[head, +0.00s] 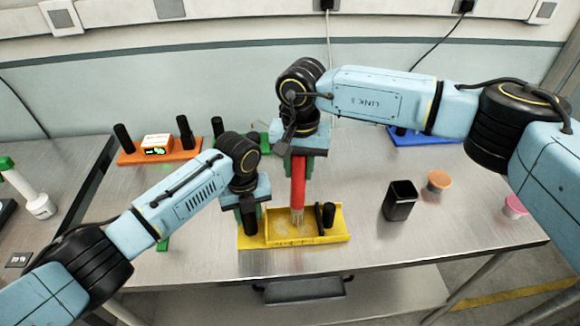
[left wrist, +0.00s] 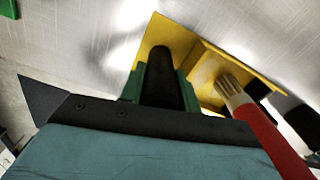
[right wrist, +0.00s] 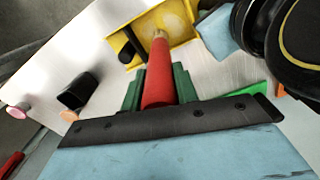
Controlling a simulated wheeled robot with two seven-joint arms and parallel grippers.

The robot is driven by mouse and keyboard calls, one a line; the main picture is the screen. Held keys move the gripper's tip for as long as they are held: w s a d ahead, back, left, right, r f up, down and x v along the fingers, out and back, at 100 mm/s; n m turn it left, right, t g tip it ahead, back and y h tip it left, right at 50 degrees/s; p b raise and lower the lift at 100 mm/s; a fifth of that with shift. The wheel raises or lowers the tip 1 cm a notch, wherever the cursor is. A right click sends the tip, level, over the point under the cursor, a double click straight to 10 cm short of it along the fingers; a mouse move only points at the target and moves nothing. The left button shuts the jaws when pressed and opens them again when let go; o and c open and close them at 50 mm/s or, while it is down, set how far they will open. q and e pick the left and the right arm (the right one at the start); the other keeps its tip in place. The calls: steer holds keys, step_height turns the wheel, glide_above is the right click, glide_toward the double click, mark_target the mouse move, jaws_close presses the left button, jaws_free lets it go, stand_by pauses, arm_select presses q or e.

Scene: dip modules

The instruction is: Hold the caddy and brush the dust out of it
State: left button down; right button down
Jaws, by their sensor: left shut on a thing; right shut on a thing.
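The yellow caddy (head: 325,240) sits on the metal table, front middle, with a black post at each end. My left gripper (head: 249,226) is shut on its left black post (left wrist: 160,80); green fingers flank the post in the left wrist view. My right gripper (head: 298,168) is shut on the red brush (head: 298,187), held upright with its pale bristles down in the caddy's open compartment. The right wrist view also shows the brush (right wrist: 158,75) reaching into the caddy (right wrist: 182,25). Pale dust patches (head: 280,229) show on the compartment floor; the bristles hide part of it.
A black cup (head: 399,201), an orange jar (head: 438,182) and a pink-topped jar (head: 514,206) stand right of the caddy. An orange caddy (head: 185,154) with a small clock is back left; a blue one (head: 420,139) is back right. The table before the cup is clear.

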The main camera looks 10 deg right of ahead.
steer(key=shift+d, duration=0.75)
